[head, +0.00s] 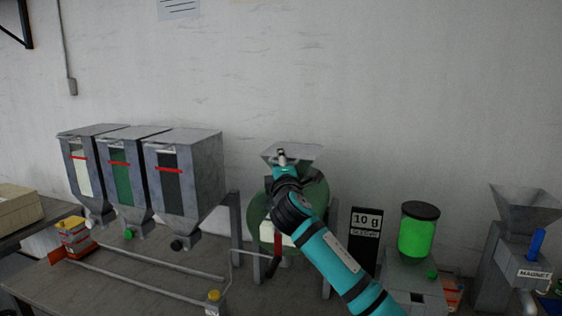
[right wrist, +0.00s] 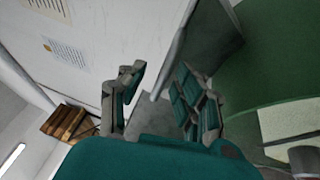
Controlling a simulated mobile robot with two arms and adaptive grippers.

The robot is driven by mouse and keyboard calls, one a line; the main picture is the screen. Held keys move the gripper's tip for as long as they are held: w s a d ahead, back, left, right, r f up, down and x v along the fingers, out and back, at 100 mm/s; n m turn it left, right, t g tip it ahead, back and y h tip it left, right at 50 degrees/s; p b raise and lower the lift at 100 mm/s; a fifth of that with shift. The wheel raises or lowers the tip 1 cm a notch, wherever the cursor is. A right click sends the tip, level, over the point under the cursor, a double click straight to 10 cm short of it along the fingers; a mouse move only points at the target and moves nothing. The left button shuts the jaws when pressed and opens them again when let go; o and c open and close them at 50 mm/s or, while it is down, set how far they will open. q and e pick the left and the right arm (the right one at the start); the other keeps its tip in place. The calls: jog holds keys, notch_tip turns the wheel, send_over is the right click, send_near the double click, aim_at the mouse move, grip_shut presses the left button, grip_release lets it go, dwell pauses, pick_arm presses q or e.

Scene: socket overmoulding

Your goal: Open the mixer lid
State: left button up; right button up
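The mixer is a translucent green drum (head: 316,198) with a grey flared hopper on top, standing against the wall in the head view. A flat grey plate, seemingly the lid (head: 307,152), is at the hopper's top. My right gripper (head: 282,155) is at the front of it, and my wrist hides part of the drum. In the right wrist view my right gripper (right wrist: 160,92) has its fingers apart. A thin grey panel edge lies beyond and between them; I cannot tell whether they touch it. The green drum (right wrist: 280,55) is at right there. My left gripper is not in view.
Three grey dispensers (head: 185,170) stand left of the mixer. A "10 g" sign (head: 366,222), a green container with a black cap (head: 418,232) and a magnet hopper (head: 525,210) stand to the right. The wall is close behind. Pipes run along the table (head: 130,270).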

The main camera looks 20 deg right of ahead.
jog(key=shift+c, duration=0.2)
grip_shut()
jog(key=shift+r, duration=0.1)
